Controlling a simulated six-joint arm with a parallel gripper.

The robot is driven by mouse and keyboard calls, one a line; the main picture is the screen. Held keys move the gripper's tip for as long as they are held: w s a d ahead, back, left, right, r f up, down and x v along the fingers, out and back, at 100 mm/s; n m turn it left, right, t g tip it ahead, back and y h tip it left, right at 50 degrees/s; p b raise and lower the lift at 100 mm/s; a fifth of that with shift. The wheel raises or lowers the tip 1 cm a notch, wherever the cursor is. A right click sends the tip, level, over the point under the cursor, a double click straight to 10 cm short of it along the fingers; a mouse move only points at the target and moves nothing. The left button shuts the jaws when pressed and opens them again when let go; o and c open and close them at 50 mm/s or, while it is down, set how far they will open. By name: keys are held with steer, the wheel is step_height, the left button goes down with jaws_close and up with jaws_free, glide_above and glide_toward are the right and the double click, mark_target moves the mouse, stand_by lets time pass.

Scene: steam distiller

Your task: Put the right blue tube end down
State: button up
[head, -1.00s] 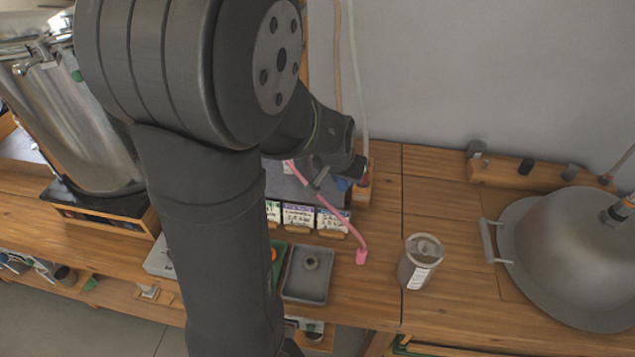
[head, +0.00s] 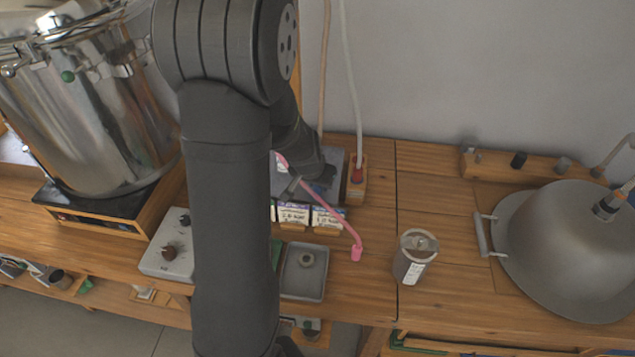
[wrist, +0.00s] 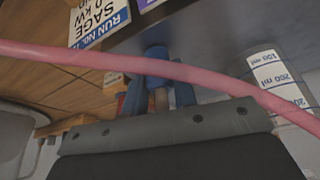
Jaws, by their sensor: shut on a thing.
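In the wrist view my gripper (wrist: 159,92) is shut, its two dark blue fingers close together around a small piece. A blue end (wrist: 155,53) shows at the fingertips, which I take for the blue tube end. In the head view my gripper (head: 322,178) is above the dark grey surface behind the labelled cards; my arm hides most of it, and the held end is not clear there. A pink tube (head: 330,211) runs from behind my arm to a pink end (head: 356,254) over the wooden bench. The pink tube (wrist: 215,80) crosses in front of my fingers in the wrist view.
Labelled cards (head: 327,218) stand in front of the grey surface. Bench between jar and wall is clear.

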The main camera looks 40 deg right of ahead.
steer(key=shift+f, duration=0.2)
steer(key=o, duration=1)
steer(key=shift+r, duration=0.1)
steer(key=v, duration=1.2)
steer(key=shift+d+r, duration=0.1)
steer(key=x, duration=1.2)
